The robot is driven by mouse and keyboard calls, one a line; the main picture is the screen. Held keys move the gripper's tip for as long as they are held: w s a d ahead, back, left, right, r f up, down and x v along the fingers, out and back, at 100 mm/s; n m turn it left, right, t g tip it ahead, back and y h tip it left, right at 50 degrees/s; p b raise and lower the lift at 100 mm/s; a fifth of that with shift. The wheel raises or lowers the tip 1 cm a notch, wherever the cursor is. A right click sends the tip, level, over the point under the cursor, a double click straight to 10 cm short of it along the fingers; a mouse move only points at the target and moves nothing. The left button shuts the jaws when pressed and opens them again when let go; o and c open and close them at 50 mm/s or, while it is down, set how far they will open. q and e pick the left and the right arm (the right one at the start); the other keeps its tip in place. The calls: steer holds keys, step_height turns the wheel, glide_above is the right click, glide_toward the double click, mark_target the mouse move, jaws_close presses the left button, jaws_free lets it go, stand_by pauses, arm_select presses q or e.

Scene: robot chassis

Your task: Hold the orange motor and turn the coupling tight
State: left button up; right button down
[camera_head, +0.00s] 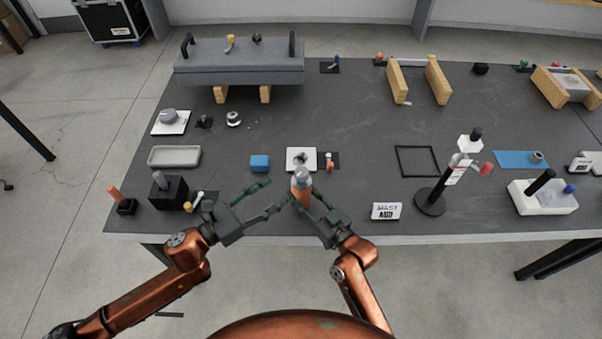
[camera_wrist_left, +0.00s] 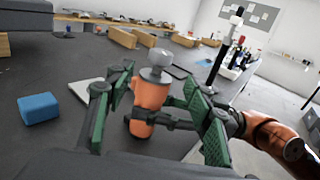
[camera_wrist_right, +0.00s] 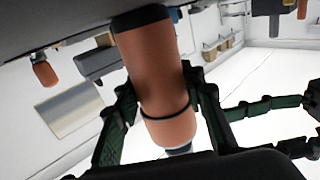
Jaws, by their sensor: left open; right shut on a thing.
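The orange motor (camera_head: 303,192) is held roughly upright near the table's front edge, with the grey coupling (camera_head: 301,174) on its top end. My right gripper (camera_head: 300,198) is shut around the motor's body; the right wrist view shows its fingers on both sides of the motor (camera_wrist_right: 155,70). In that view the coupling (camera_wrist_right: 178,150) is mostly hidden at the lower end. My left gripper (camera_head: 278,194) is open and empty, just left of the motor. In the left wrist view its spread fingers frame the motor (camera_wrist_left: 150,97) and coupling (camera_wrist_left: 157,60); contact is not visible.
Bare table lies left of the blue block.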

mark_target(301, 174)
arm_select(q)
steer(key=x, duration=1)
steer(key=shift+w+d, duration=0.1)
steer(key=shift+d, duration=0.1)
steer(key=shift+c, duration=0.3)
steer(key=c, duration=1.1)
